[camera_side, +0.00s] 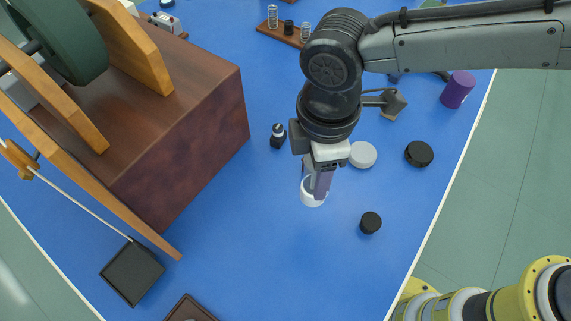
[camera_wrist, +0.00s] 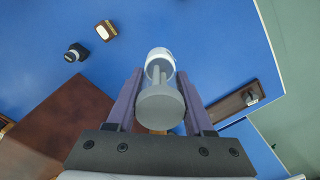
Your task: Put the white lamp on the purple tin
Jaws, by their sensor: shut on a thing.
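My gripper (camera_side: 318,188) points down over the blue bench, its purple fingers shut on the white lamp (camera_side: 312,198). In the wrist view the lamp (camera_wrist: 160,58) sits between the two fingers, with a white far end and a grey round near end. The fingers partly cover it in the side view. I cannot tell whether its lower end touches the bench. The purple tin (camera_side: 458,90) stands at the upper right of the side view, near the bench's right edge, well apart from my gripper. I cannot make out the tin in the wrist view.
A white disc (camera_side: 363,154), a black round cap (camera_side: 419,153) and a grey angular piece (camera_side: 393,105) lie between gripper and tin. A smaller black cap (camera_side: 371,222) is nearer. A large brown box (camera_side: 190,135) stands left. A yellow machine (camera_side: 530,295) is at lower right.

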